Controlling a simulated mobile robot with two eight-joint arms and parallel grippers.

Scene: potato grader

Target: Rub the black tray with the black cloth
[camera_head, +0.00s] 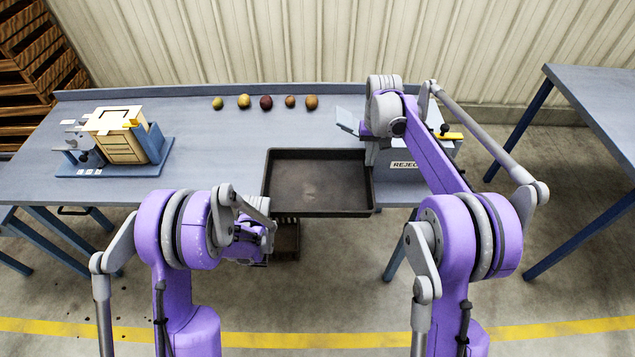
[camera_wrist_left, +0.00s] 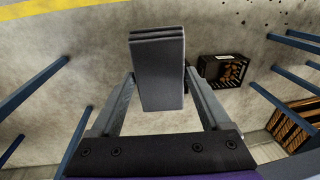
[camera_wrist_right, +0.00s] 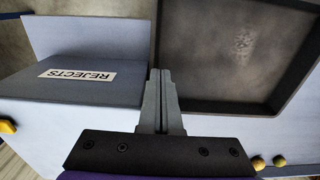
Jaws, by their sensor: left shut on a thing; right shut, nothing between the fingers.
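The black tray (camera_head: 318,211) lies at the front edge of the blue table, empty, with a brownish smear on its floor. The tray also shows in the right wrist view (camera_wrist_right: 210,104), smear included. My left gripper (camera_wrist_left: 160,85) is shut on the black cloth (camera_wrist_left: 162,75), a folded dark grey pad, held over the floor in front of the table. In the head view my left arm hides the cloth. My right gripper (camera_wrist_right: 160,75) is shut and empty, between the tray's edge and the rejects box (camera_wrist_right: 85,75).
The blue table (camera_head: 215,145) holds a row of several potatoes (camera_head: 265,102) at the back and a wooden box on a blue stand (camera_head: 120,140) at the left. A dark crate (camera_wrist_left: 225,70) stands on the floor below. Another table (camera_head: 600,95) is at the right.

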